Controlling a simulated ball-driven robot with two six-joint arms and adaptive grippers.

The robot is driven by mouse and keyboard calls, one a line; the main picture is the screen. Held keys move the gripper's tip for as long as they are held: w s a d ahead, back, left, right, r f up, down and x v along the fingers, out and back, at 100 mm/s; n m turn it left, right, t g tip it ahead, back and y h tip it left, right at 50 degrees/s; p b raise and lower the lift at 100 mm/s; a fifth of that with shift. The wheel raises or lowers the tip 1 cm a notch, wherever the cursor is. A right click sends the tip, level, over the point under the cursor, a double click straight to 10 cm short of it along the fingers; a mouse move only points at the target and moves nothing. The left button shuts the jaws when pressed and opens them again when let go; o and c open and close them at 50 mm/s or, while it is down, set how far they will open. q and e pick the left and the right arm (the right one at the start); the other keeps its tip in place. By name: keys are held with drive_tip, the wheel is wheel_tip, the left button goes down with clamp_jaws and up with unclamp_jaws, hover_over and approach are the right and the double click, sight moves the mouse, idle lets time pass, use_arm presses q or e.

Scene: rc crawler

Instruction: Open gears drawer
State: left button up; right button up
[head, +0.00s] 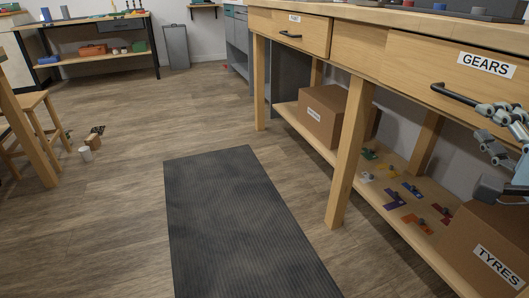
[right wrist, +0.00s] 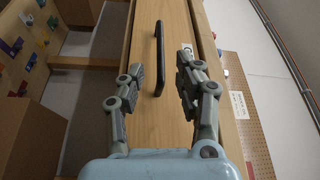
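The gears drawer (head: 425,85) is a pale wooden front under the bench top at the right of the head view, with a white GEARS label (head: 486,64) and a black bar handle (head: 456,94). It looks flush with the bench. My right gripper (head: 485,122) is in front of it at the right edge. In the right wrist view, the two fingers (right wrist: 163,72) are spread apart, with the handle (right wrist: 159,58) showing between and beyond them. No contact with the handle is visible. The label is mostly hidden behind a finger there. My left gripper is not in view.
Another drawer (head: 304,35) with a black handle is farther along the bench. The lower shelf (head: 392,222) holds a cardboard box (head: 322,116), a TYRES box (head: 484,240) and several coloured parts. A dark mat (head: 240,220) lies on open floor. A wooden stool (head: 30,103) stands left.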

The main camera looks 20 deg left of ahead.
sight(454, 97)
drive_tip(key=b+x, duration=0.1)
drive_tip(key=x, duration=0.8)
drive_tip(key=shift+w, duration=0.25)
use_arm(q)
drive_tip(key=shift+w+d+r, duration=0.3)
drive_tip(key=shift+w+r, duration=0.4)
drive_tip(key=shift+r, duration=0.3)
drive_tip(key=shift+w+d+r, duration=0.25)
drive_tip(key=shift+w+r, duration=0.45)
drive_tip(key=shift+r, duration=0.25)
use_arm(e)
drive_tip(key=shift+w+a, duration=0.2)
drive_tip(key=shift+w, duration=0.5)
clamp_jaws()
